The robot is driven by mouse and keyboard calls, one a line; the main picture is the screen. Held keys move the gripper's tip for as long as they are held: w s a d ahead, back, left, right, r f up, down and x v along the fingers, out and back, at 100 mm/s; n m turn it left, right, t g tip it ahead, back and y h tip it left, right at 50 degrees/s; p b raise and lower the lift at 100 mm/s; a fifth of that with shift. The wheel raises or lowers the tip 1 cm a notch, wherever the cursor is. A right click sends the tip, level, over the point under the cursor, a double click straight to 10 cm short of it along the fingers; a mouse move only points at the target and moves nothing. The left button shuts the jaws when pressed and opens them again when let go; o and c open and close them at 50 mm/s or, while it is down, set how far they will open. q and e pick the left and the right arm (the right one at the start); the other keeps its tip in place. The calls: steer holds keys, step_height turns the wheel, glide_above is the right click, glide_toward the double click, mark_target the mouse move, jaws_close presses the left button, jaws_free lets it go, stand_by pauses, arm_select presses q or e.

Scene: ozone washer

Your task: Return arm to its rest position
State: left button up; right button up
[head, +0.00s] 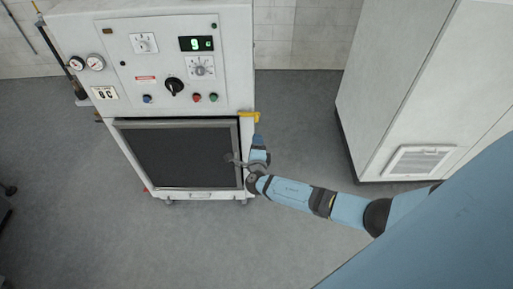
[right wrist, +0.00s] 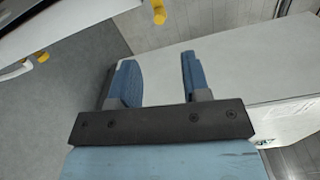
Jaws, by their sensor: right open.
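My right arm (head: 290,192) reaches in from the right in the head view. Its gripper (head: 258,146) is beside the right edge of the washer's dark door panel (head: 185,157), just below a yellow latch part (head: 249,116). In the right wrist view the two blue fingers of my right gripper (right wrist: 157,62) stand apart with nothing between them. The white washer (head: 150,60) stands upright, and its door looks flush with the front. I cannot tell whether the gripper touches the washer. My left gripper is not in view.
A white cabinet (head: 400,100) stands at the right; it also shows behind the fingers in the right wrist view (right wrist: 230,70). Grey floor (head: 295,110) is clear between washer and cabinet. The washer's panel carries gauges (head: 86,63), knobs and a lit green display (head: 196,44).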

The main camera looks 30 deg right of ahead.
steer(key=shift+v, duration=1.05)
steer(key=s+a+f+m+g+y, duration=0.3)
steer(key=s+a+f+m+y, duration=0.15)
steer(key=s+m, duration=0.45)
steer(key=s+a+f+m+g+y, duration=0.3)
steer(key=s+a+m, duration=0.4)
steer(key=m, duration=0.5)
steer(key=s+a+r+m+y, duration=0.1)
steer(key=s+r+m, duration=0.3)
steer(key=m, duration=0.7)
steer(key=s+a+r+m+t+y, duration=0.1)
steer(key=s+r+m+y, duration=0.2)
steer(key=s+r+m, duration=0.2)
steer(key=shift+s+m+t+y, duration=0.35)
steer(key=shift+s+m, duration=1.15)
steer(key=shift+m, duration=1.6)
